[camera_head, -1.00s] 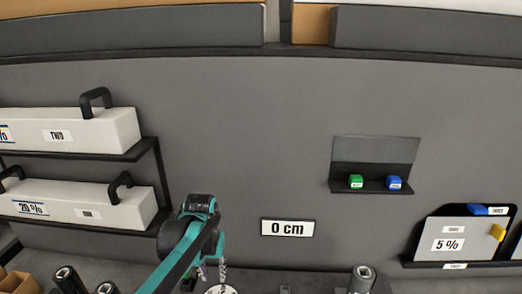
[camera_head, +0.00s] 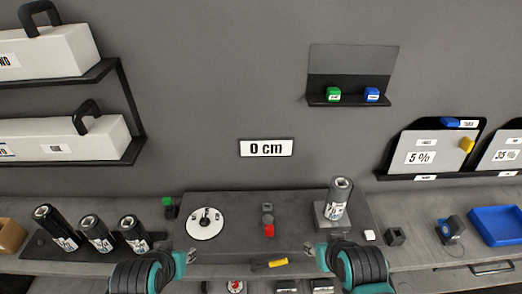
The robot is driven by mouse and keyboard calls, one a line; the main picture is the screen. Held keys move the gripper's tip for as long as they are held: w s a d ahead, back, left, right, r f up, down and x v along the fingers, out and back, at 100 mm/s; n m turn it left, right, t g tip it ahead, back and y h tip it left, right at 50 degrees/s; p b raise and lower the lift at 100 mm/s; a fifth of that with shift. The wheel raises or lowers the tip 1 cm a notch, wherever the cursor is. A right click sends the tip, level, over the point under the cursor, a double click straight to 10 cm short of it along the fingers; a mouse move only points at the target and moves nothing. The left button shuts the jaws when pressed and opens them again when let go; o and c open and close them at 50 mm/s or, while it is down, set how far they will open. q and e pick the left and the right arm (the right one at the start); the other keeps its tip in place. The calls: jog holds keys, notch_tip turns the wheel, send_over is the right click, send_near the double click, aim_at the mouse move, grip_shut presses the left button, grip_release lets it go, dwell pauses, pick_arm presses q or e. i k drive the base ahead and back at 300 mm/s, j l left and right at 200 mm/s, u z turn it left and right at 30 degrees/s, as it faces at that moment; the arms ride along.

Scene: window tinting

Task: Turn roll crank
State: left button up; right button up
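A white round disc with a black handle-like part (camera_head: 205,223) lies on the dark board on the bench, left of centre; it may be the roll crank, but I cannot tell for sure. A sign (camera_head: 266,148) on the wall above reads "0 cm". A dark labelled roll or can (camera_head: 338,200) stands on a block at the board's right. My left gripper (camera_head: 187,258) is low in front of the disc, apart from it. My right gripper (camera_head: 316,254) is in front of the block. I see nothing held in either; their finger openings are unclear.
A red-topped grey part (camera_head: 268,230) stands mid-board, with a yellow-handled tool (camera_head: 270,263) in front. Several dark canisters (camera_head: 97,233) stand at left. A blue tray (camera_head: 497,225) is at right. White boxes (camera_head: 65,139) sit on the left shelves. The bench (camera_head: 440,205) has free room at right.

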aim_at(268, 220)
jog(key=l+z, duration=0.1)
jog(key=z, duration=0.4)
jog(key=l+z, duration=0.3)
jog(key=l, duration=0.15)
jog(key=l+z, duration=0.25)
jog(key=l, duration=0.2)
jog(key=i+l+z, duration=0.15)
jog(key=l+z, duration=0.15)
jog(key=i+l, duration=0.1)
jog(key=l, duration=0.3)
jog(key=i+l, duration=0.1)
jog(key=l, duration=0.3)
jog(key=i+l+z, duration=0.1)
jog(key=l, duration=0.3)
jog(key=i+l, duration=0.15)
jog(key=l, duration=0.2)
jog(key=i+l, duration=0.15)
jog(key=l, duration=0.25)
jog(key=i+l, duration=0.1)
jog(key=l, duration=0.3)
jog(key=i+l+z, duration=0.1)
jog(key=l, duration=0.25)
jog(key=u, duration=3.05)
